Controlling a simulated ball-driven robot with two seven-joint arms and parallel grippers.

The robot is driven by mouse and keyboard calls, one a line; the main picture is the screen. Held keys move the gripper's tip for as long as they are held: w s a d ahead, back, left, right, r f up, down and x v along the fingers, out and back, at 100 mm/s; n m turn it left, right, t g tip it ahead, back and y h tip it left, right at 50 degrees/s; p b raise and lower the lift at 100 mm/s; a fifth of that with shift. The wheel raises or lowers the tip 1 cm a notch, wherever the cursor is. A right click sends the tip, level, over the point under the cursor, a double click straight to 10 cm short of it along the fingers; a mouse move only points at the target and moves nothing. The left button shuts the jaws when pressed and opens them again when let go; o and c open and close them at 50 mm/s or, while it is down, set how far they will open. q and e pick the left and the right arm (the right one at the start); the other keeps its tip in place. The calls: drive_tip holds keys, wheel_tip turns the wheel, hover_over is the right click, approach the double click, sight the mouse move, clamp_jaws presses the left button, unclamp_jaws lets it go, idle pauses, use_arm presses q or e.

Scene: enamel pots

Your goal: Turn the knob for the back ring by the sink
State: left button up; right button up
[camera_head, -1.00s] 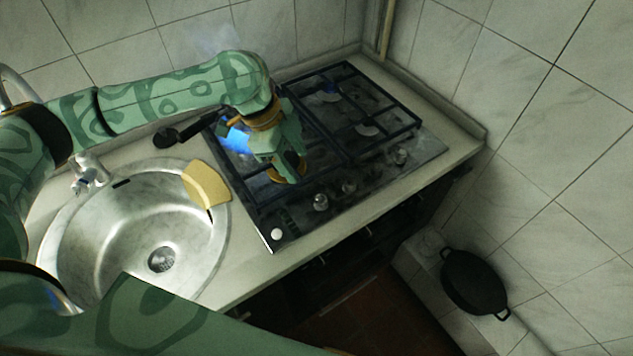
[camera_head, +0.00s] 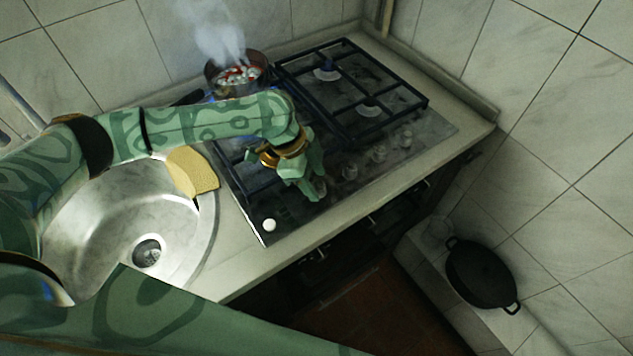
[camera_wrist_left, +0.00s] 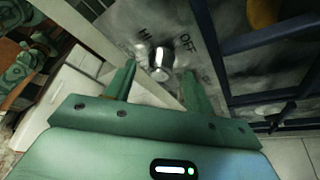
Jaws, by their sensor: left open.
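The hob (camera_head: 262,232) has a row of metal knobs along its front edge. My left gripper (camera_head: 313,192) is over the left end of this row, pointing down and forward. In the left wrist view, a shiny knob (camera_wrist_left: 160,63) with HI and OFF marks stands just ahead of the gap between the open fingertips of my left gripper (camera_wrist_left: 160,74); contact cannot be told. In the head view the gripper partly hides that knob. The back ring by the sink is hidden under a steaming pot (camera_head: 236,72). My right gripper is not in view.
A round sink (camera_head: 120,190) is left of the hob, with a yellow sponge (camera_head: 192,172) on its rim. More knobs (camera_head: 378,153) run right of my gripper. Raised black grates (camera_head: 385,122) stand behind. A black pan (camera_head: 480,275) lies low at the right.

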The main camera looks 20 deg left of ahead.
use_arm(q)
drive_tip(key=shift+d+f, duration=0.2)
drive_tip(key=shift+f, duration=0.35)
